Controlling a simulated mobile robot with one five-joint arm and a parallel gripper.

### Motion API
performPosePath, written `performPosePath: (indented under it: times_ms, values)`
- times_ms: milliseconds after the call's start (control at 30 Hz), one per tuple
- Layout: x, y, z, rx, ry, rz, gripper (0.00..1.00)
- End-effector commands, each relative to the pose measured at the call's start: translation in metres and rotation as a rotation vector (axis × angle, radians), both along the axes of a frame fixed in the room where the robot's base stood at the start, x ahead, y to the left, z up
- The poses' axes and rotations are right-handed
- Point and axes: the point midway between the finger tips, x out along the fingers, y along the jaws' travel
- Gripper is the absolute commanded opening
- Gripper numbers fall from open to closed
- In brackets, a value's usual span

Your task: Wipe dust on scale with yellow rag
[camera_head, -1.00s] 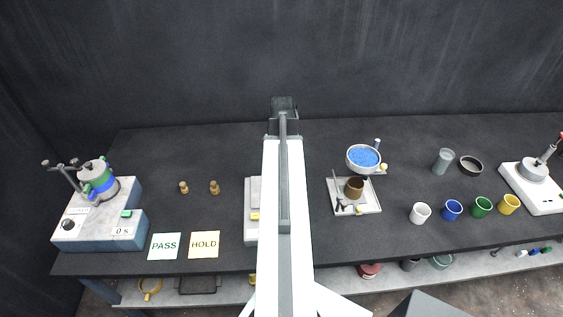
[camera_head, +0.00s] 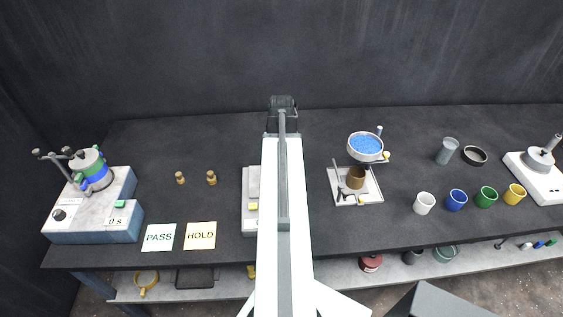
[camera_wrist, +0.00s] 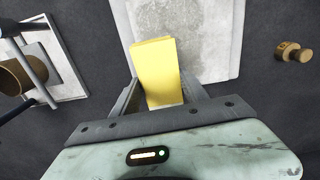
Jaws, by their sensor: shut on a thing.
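The yellow rag (camera_wrist: 157,72) is between the fingers of my gripper (camera_wrist: 165,100) in the wrist view, and the gripper is shut on it. The rag's far end lies over the near edge of the grey plate of the scale (camera_wrist: 215,30); I cannot tell whether it touches. The plate has a pale, blotchy dust layer. The fingers are hidden by my arm there.
A white tray (camera_head: 372,197) with a brown cup (camera_head: 355,178) and a bowl of blue grains (camera_head: 365,146) stand right of the scale. Brass weights (camera_head: 211,178), PASS (camera_head: 159,237) and HOLD (camera_head: 200,236) cards and the shaker (camera_head: 95,205) are left. Cups (camera_head: 457,200) stand right.

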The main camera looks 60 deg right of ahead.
Motion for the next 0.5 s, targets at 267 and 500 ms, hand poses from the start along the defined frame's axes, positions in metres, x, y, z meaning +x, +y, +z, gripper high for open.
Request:
performPosePath:
  times_ms: [267, 500]
  values:
    - [0.0000, 0.0000, -0.0064, 0.000, 0.000, 0.000, 0.20]
    - [-0.0001, -0.0001, -0.0112, 0.000, 0.000, 0.000, 0.20]
